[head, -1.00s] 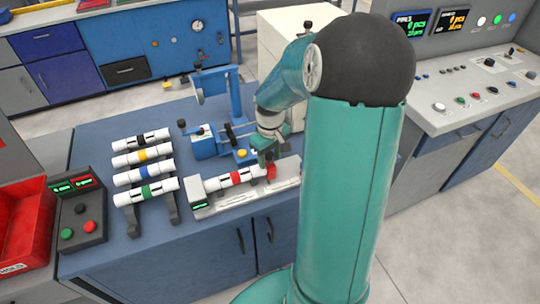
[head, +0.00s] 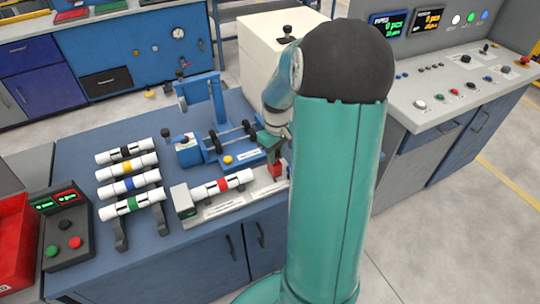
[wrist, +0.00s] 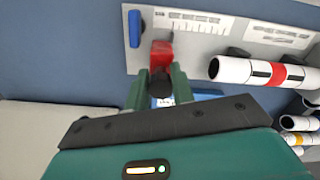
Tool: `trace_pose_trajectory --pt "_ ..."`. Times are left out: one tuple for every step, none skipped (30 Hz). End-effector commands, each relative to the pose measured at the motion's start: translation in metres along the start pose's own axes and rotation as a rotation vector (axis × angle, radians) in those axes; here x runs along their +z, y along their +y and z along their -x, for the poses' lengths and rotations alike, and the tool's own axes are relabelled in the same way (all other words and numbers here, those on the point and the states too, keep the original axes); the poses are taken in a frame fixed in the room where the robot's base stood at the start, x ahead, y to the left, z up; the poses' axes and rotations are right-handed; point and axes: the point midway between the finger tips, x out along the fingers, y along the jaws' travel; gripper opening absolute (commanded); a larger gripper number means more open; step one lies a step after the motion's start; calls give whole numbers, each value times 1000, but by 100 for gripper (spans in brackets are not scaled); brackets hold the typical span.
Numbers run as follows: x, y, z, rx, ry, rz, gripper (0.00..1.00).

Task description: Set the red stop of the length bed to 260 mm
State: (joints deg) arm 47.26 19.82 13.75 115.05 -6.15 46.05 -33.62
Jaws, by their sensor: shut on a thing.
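The grey length bed (head: 215,210) lies at the front of the blue bench, with a small display at its left end that I cannot read. A white pipe with a red band (head: 222,186) lies on it and shows in the wrist view (wrist: 255,72). The red stop (head: 275,171) stands near the bed's right end, apart from the pipe. In the wrist view the red stop (wrist: 161,52) is beside the printed scale (wrist: 195,22), whose figures are too small to read. My gripper (wrist: 160,88) is shut on the stop's dark knob; its fingers are partly hidden in the head view (head: 271,148).
A rack (head: 120,232) with several banded white pipes stands left of the bed. A blue fixture (head: 205,110) with dark rollers stands behind it. A button box (head: 65,228) and a red bin (head: 18,240) are at far left. My arm hides the bench's right end.

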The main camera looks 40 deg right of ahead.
Motion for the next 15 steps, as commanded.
trace_pose_trajectory --pt "1 5 1 9 3 -5 0" --pt "1 6 1 9 3 -5 0" --pt "1 6 1 10 3 -5 0" --pt "1 6 1 10 3 -6 26" --pt "2 6 1 10 3 -6 32" --pt "2 6 1 10 3 -6 40" --pt "2 6 1 9 3 -6 46" --pt "2 6 1 9 2 -6 46" --pt "2 5 1 9 2 -5 46" --pt "1 5 1 8 2 -5 46" --pt "1 5 1 8 2 -5 46" --pt "1 4 1 7 2 -5 46" --pt "1 4 1 7 2 -4 46" --pt "1 4 1 7 2 -4 46" --pt "1 4 1 7 2 -4 46"
